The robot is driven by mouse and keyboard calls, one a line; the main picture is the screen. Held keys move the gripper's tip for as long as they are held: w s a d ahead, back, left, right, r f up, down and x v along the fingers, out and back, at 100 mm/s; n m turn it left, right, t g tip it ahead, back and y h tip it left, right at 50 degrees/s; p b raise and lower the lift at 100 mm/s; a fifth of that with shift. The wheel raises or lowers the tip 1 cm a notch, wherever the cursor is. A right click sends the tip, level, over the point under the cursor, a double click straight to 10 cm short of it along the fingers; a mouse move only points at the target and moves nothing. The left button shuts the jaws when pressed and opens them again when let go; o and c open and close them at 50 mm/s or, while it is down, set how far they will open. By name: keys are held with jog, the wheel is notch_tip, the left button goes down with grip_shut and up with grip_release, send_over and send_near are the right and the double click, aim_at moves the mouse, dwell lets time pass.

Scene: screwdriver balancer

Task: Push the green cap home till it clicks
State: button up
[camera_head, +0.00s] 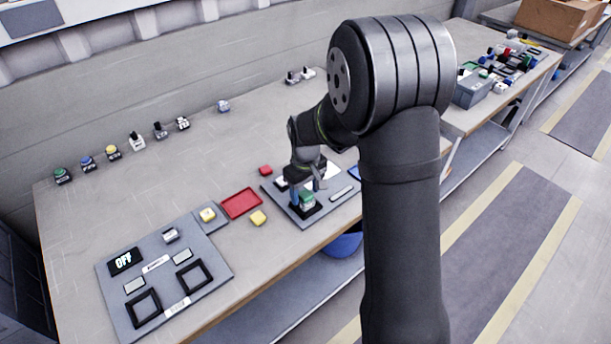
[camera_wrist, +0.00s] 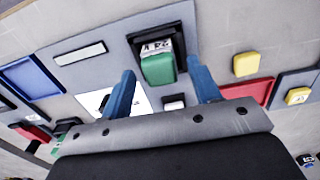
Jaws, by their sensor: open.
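The green cap (camera_head: 307,198) sits on a small labelled block in a black square frame (camera_head: 308,211) on the grey panel (camera_head: 284,211). In the wrist view the green cap (camera_wrist: 158,69) shows beside the pale lettered face of the block (camera_wrist: 157,46), within the dark frame (camera_wrist: 182,33). My gripper (camera_head: 305,190) is over the panel at the cap. In the wrist view my gripper's (camera_wrist: 163,84) two blue fingers are spread on either side of the cap, with visible gaps. I cannot tell whether the cap is fully seated.
A red tray (camera_head: 241,203) and a loose yellow cap (camera_head: 258,218) lie left of the panel. A red cap (camera_head: 265,170) lies behind it. Several buttons line the back of the bench.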

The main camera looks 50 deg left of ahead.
notch_tip(320, 180, up, 17)
dwell(0.4)
dwell(0.5)
notch_tip(320, 180, down, 17)
jog(key=shift+f, duration=0.1)
dwell(0.5)
